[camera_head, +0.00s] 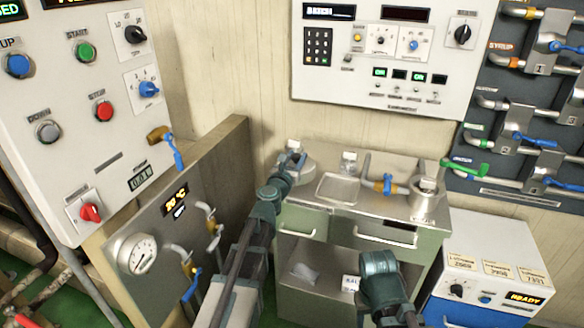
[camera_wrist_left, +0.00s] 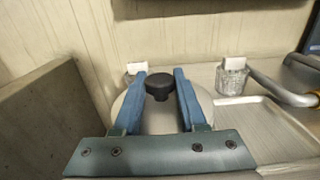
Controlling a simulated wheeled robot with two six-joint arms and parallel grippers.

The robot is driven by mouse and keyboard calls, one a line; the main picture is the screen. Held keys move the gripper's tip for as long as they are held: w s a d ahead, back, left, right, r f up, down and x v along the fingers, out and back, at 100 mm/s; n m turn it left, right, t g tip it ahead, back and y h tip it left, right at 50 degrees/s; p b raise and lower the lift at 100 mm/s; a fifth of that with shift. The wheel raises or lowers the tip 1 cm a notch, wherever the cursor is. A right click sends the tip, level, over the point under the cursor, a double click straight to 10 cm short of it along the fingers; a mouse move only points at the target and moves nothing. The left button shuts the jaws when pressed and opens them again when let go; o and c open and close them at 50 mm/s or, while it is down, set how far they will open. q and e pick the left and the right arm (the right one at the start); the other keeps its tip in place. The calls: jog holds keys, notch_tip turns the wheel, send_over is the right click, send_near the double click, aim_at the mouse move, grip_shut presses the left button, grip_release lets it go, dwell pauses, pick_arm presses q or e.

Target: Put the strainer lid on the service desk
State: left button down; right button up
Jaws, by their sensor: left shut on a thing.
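The strainer lid (camera_wrist_left: 152,118) is a round pale grey disc with a black knob (camera_wrist_left: 158,86). My left gripper (camera_wrist_left: 159,78) is shut on the lid, with its blue fingers on either side of the knob. In the head view the lid (camera_head: 303,168) is at the back left corner of the service desk (camera_head: 301,222), on or just above its steel top; I cannot tell which. My left gripper (camera_head: 289,162) is over it and hides part of it. My right arm shows at the lower right, but its fingers are not visible.
A jar (camera_head: 348,162) stands behind a shallow tray (camera_head: 338,188) on the desk, right of the lid. A steel pot (camera_head: 426,201) and a blue-handled pipe (camera_head: 387,185) stand further right. A gauge panel (camera_head: 180,215) closes off the left side.

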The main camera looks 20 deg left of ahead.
pick_arm(q)
notch_tip(320, 180, down, 4)
jog(key=b, duration=0.2)
jog(key=shift+s+d+r+b, duration=0.1)
jog(key=shift+d+r+b, duration=0.05)
jog(key=shift+b, duration=0.15)
jog(key=shift+r, duration=0.15)
pick_arm(e)
jog(key=f, duration=0.3)
jog(key=shift+a+f, duration=0.2)
pick_arm(q)
jog(key=c, duration=0.9)
grip_release()
jog(key=shift+f, duration=0.2)
jog(key=o, duration=0.4)
pick_arm(e)
jog(key=shift+f, duration=0.15)
pick_arm(q)
jog(key=shift+o, duration=0.2)
jog(key=shift+r, duration=0.1)
